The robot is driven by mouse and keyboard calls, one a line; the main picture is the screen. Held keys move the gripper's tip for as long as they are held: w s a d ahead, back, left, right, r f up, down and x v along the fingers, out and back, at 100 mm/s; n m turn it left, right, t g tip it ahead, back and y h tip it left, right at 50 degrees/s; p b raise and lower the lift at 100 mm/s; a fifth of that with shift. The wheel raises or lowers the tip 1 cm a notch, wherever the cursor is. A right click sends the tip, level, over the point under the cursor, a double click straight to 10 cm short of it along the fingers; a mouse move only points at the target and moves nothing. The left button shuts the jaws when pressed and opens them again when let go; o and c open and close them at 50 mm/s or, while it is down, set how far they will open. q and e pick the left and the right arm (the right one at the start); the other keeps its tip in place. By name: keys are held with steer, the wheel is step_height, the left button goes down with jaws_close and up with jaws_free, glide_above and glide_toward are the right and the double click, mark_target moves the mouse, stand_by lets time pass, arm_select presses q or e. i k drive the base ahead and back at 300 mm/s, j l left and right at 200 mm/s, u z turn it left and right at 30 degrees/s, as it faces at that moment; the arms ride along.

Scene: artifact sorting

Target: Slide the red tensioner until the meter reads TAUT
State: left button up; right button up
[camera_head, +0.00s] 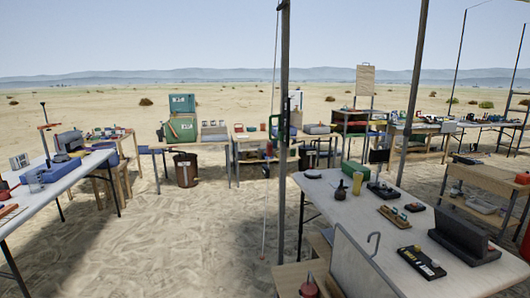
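Neither of my grippers is in view. A metal pole (284,60) stands upright near the middle, with a thin cord (271,100) hanging just left of it. A dark green fitting (279,124) sits at mid-height on the pole. A tiny reddish spot shows at the cord's lower end near the sand. I cannot tell which part is the red tensioner. No meter face can be read from here.
A long table (335,195) with small devices fills the right foreground. Another table (52,189) with tools is at left. Several workbenches and a brown bin (186,171) stand farther back. A second pole (412,90) rises at right. Open sand (170,235) lies between the tables.

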mark_target(269, 146)
steer(key=i+j+z, duration=0.35)
steer(key=j, duration=0.9)
steer(key=i+j+z, duration=0.1)
steer(key=j+z, duration=0.25)
steer(key=j, duration=0.95)
steer(key=j+z, duration=0.35)
steer(key=j, duration=0.95)
